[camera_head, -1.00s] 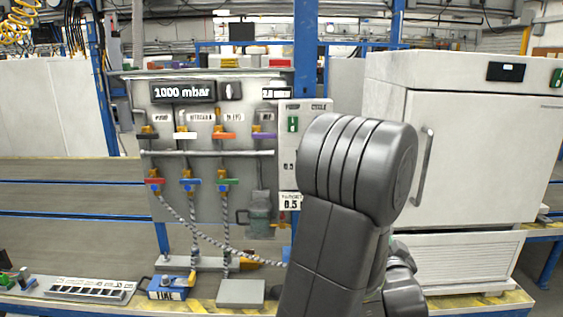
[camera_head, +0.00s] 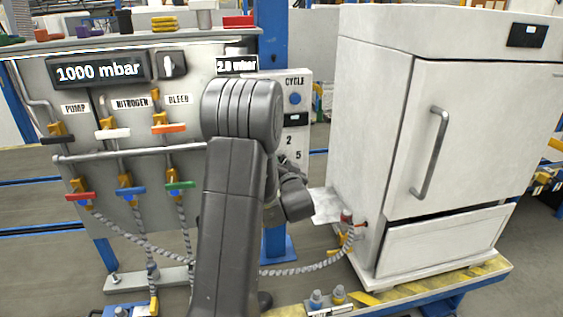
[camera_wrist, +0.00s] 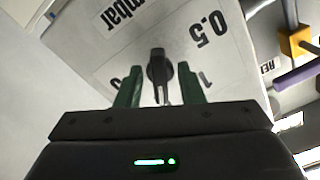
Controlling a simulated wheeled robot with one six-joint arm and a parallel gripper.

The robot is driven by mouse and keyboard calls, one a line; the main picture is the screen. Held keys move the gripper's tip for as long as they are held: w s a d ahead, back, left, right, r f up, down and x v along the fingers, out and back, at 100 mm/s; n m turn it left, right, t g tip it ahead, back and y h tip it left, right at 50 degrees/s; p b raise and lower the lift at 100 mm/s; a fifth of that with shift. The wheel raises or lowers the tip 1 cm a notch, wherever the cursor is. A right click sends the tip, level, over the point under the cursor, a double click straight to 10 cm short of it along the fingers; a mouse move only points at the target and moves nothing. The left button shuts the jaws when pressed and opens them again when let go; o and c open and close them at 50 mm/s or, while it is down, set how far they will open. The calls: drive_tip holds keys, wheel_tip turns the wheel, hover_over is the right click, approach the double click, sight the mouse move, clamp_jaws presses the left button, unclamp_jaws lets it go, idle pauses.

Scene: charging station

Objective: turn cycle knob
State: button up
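In the head view, a grey panel (camera_head: 316,75) carries the label CYCLE with a round blue knob or button (camera_head: 295,98) under it. Lower on the panel the figures 2 and 5 show; the rest is hidden behind my arm. In the wrist view, a dark pointer knob (camera_wrist: 159,68) stands on a white dial face (camera_wrist: 185,22) with 0.5, 1 and mbar printed on it. My gripper (camera_wrist: 160,85) is open, its green fingertips on either side of this knob, with gaps showing. I cannot tell whether this is the cycle knob.
A large white oven-like cabinet (camera_head: 380,110) with a handle stands close to the right of the panel. To the left is a valve board (camera_head: 90,165) with coloured valve handles and a 1000 mbar display (camera_head: 98,70). Hoses (camera_head: 310,268) run below.

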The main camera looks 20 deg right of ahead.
drive_tip(key=shift+w, duration=0.1)
drive_tip(key=c, duration=0.7)
drive_tip(key=shift+f+b, duration=0.15)
drive_tip(key=shift+b, duration=0.35)
